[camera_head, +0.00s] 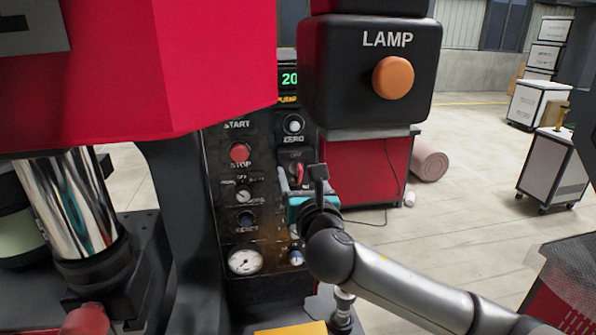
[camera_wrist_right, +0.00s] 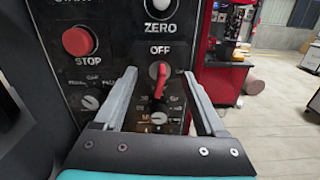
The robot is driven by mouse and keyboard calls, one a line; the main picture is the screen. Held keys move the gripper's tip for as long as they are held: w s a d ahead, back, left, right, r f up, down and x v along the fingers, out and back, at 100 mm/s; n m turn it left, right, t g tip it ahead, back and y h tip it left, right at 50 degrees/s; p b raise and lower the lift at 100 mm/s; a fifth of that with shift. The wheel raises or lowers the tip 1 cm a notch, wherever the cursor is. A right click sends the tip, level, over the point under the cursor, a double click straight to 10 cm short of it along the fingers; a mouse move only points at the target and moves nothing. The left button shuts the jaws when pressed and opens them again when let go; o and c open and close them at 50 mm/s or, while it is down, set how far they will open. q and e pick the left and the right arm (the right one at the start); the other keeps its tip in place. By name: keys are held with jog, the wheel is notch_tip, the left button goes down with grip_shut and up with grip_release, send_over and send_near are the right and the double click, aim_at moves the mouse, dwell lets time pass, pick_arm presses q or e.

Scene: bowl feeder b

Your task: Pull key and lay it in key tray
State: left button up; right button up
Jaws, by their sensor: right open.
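The red key (camera_wrist_right: 160,82) sits in the switch marked OFF on the black control panel. In the head view it shows as a small red shape (camera_head: 298,172) just beyond my right gripper. My right gripper (camera_head: 291,183) is open in front of the panel. In the right wrist view its two grey fingers (camera_wrist_right: 160,76) stand on either side of the key, with a visible gap on each side. I cannot make out a key tray for certain; a yellow surface (camera_head: 292,329) shows at the bottom edge of the head view. My left gripper is not in view.
The panel carries the red STOP button (camera_head: 240,153), the ZERO button (camera_head: 293,124), other knobs and a gauge (camera_head: 244,261). A black LAMP box (camera_head: 372,105) with an orange button hangs above my right arm. A large red housing (camera_head: 170,70) overhangs the left. Open floor lies to the right.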

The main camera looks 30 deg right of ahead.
aim_at(300, 178)
jog(key=shift+p, duration=0.35)
jog(key=shift+c, duration=0.3)
grip_shut()
dwell(1.1)
jog(key=shift+s, duration=0.15)
jog(key=shift+p+v, duration=0.85)
jog(key=shift+v, duration=2.1)
